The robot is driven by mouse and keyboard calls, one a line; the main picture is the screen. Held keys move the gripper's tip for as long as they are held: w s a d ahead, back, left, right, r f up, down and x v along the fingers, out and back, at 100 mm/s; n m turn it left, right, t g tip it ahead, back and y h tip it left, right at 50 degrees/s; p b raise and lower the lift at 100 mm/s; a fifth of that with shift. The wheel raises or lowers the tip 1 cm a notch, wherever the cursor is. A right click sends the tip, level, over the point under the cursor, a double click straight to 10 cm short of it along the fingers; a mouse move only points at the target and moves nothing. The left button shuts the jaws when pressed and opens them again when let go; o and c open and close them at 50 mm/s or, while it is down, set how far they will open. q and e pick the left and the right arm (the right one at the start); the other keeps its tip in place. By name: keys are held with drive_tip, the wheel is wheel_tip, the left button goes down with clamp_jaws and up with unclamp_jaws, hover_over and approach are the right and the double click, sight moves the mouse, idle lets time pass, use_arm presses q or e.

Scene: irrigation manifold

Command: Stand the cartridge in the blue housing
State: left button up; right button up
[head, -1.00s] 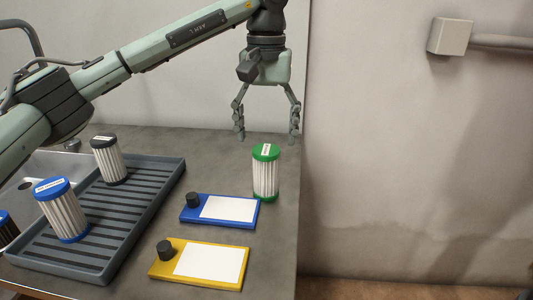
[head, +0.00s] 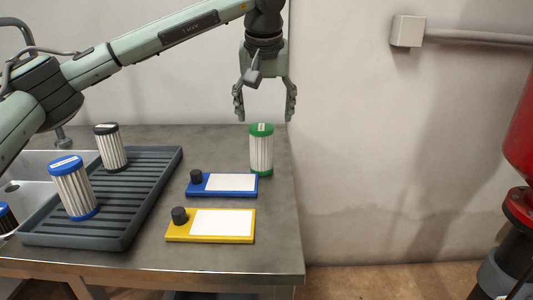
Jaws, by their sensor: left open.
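A white pleated cartridge with green end caps (head: 261,152) stands upright near the back right of the table. Another with blue caps (head: 74,190) stands in the grey ribbed tray (head: 132,236), and one with dark caps (head: 110,150) stands further back in it. My left gripper (head: 264,119) is open and empty, fingers pointing down, just above the green-capped cartridge in the picture; the gap in depth is hard to judge. No housing can be clearly made out. A blue plate (head: 190,193) with a black knob and white panel lies in front of the green-capped cartridge. My right gripper is out of view.
A yellow plate (head: 210,241) with a black knob and white panel lies nearer. A sink (head: 35,172) is at the left, with a partly cut-off blue-and-dark object (head: 5,218) by it. A red-and-black upright object (head: 520,150) stands at the right. The table's front right is bare.

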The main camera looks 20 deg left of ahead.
sight(261, 127)
use_arm(q)
drive_tip(key=x, duration=0.4)
drive_tip(key=a+x, duration=0.1)
drive_tip(key=x, duration=0.1)
drive_tip(key=shift+c, duration=0.6)
clamp_jaws()
drive_tip(key=shift+r, duration=0.1)
